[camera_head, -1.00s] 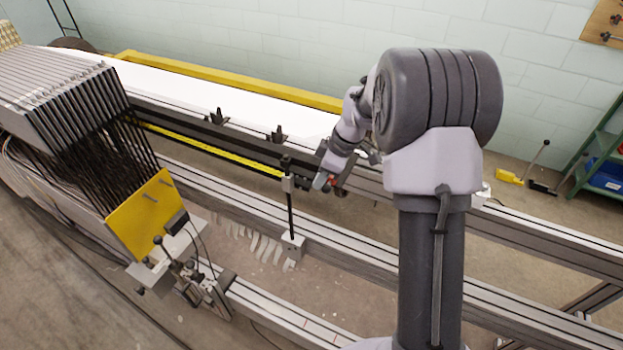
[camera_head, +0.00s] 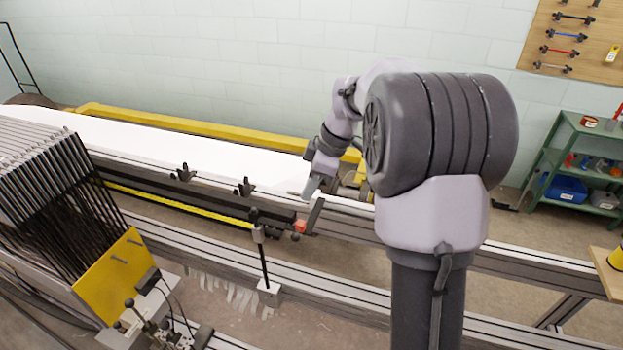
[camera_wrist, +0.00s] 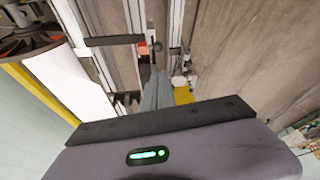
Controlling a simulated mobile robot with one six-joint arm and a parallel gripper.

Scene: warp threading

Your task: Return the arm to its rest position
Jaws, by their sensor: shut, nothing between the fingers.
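My arm reaches up and left from my large grey shoulder and folds down at the wrist. My gripper (camera_head: 309,192) hangs at the arm's end, above the long machine rail (camera_head: 350,208) and beside its white sheet (camera_head: 200,146). It also shows in the wrist view (camera_wrist: 157,76), where its grey fingers are together with nothing seen between them. In the head view the fingers are small and partly merge with the rail behind them.
A dark bar with an orange-red knob (camera_head: 300,226) stands just below my gripper. A black post on a grey block (camera_head: 269,292) is nearer. The rack of dark bars (camera_head: 50,190) is at left. Green shelves (camera_head: 578,165) stand at the right wall. Air above the sheet is clear.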

